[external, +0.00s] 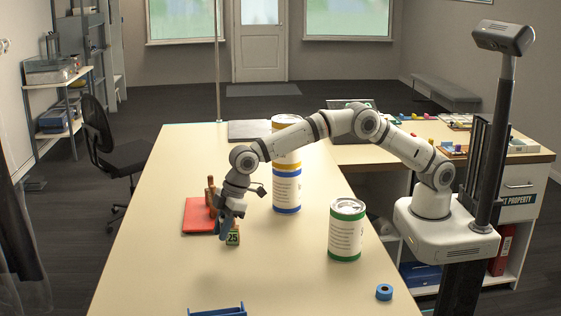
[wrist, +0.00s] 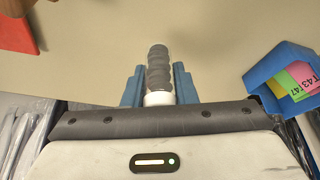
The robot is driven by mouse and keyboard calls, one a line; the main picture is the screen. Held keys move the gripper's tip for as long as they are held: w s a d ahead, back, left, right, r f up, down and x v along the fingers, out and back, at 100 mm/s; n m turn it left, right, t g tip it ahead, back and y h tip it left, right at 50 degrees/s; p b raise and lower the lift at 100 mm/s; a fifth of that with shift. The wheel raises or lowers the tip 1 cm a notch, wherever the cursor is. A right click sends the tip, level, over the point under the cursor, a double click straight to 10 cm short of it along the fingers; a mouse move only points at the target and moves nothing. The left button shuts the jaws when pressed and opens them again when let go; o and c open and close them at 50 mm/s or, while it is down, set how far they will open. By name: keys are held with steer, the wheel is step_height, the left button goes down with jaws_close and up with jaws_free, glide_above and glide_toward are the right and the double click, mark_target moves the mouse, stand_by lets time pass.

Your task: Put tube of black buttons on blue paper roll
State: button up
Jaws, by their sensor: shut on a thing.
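My gripper (external: 226,228) is low over the table, beside a red pad; its blue fingers also show in the wrist view (wrist: 158,88). They are shut on a dark grey ribbed tube with a white end, which I take as the tube of black buttons (wrist: 158,68). In the external view I cannot make the tube out. The blue paper roll (external: 287,192), a white printed cylinder with blue bands, stands upright to the right of my gripper.
A wooden-handled thing (external: 211,192) stands by the red pad (external: 197,216). A green-banded roll (external: 346,232), blue tape (external: 384,292) and blue tray (external: 218,311) are nearer the camera. The table's left front is clear.

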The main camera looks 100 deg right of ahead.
steer(key=shift+a+r, duration=0.1)
steer(key=shift+r, duration=0.1)
steer(key=s+a+r+b, duration=0.2)
steer(key=s+a+b, duration=0.1)
steer(key=s+a, duration=0.85)
steer(key=b, duration=0.5)
glide_above(383, 289)
step_height(383, 289, down, 4)
steer(key=shift+w+a+f, duration=0.1)
steer(key=shift+f, duration=2.5)
steer(key=shift+f, duration=0.1)
steer(key=shift+f, duration=0.15)
steer(key=o, duration=1)
